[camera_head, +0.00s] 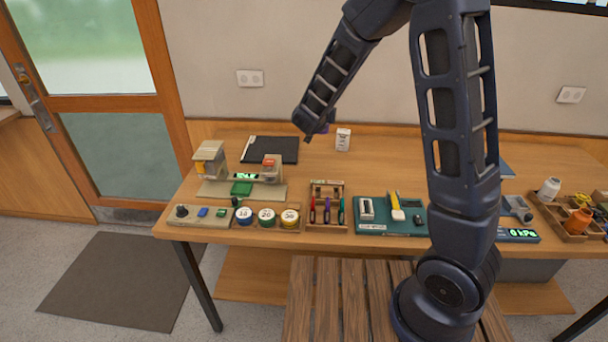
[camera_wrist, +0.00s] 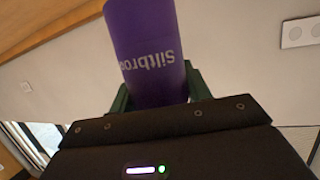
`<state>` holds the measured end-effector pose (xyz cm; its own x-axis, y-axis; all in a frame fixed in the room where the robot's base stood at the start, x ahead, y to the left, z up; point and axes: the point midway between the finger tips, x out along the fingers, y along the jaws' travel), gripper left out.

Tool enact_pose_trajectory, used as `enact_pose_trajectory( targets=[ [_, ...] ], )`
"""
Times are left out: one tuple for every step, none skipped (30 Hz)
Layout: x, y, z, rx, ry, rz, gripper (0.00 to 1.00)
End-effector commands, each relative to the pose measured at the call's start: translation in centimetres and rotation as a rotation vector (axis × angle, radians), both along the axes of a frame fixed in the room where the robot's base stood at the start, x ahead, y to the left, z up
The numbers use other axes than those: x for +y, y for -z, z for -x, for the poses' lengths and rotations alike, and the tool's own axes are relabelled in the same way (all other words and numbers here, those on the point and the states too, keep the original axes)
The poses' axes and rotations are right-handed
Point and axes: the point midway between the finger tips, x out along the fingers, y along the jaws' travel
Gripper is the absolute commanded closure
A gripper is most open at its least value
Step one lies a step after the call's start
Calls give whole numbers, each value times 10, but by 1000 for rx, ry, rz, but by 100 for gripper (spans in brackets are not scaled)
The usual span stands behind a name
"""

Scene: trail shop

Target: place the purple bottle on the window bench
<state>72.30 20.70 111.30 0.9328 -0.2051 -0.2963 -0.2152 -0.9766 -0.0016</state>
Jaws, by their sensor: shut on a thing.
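The purple bottle (camera_wrist: 150,50) with white lettering is in my gripper (camera_wrist: 158,85), between the dark green fingers in the wrist view. My gripper is shut on it. In the head view only a small purple patch of the bottle (camera_head: 325,128) shows behind the end of my arm, above the rear of the wooden work table (camera_head: 320,164). My arm hides the rest of the bottle and the fingers there. I cannot tell which surface is the window bench; a slatted wooden bench (camera_head: 328,300) stands in front of the table.
On the table are a black pad (camera_head: 270,149), a white box (camera_head: 342,139), a beige device (camera_head: 210,160), several tins, a tool rack (camera_head: 327,205), a green tray (camera_head: 372,229) and a wooden tray (camera_head: 572,232). A glazed door (camera_head: 165,60) is at left. Some table top is bare behind the rack.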

Motion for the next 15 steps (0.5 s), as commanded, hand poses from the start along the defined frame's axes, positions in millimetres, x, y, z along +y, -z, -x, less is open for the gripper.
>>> enact_pose_trajectory(
  targets=[
    [10,-4,9,-1,-9,-1,84],
    [14,-6,13,0,-11,-1,84],
    [19,-8,19,-1,-14,-2,84],
    [23,-9,22,0,-15,-2,84],
    [25,-10,25,-1,-16,0,84],
    [28,-11,29,-1,-18,0,84],
    [30,-12,31,-1,-19,1,84],
    [32,-12,33,-1,-20,0,84],
    [33,-12,35,0,-20,0,84],
    [34,-11,36,0,-20,1,84],
    [34,-9,36,0,-21,2,84],
    [35,-5,37,2,-21,3,84],
    [35,-1,37,2,-21,3,84],
    [35,4,37,2,-21,5,84],
    [35,13,37,3,-21,6,84]
  ],
)
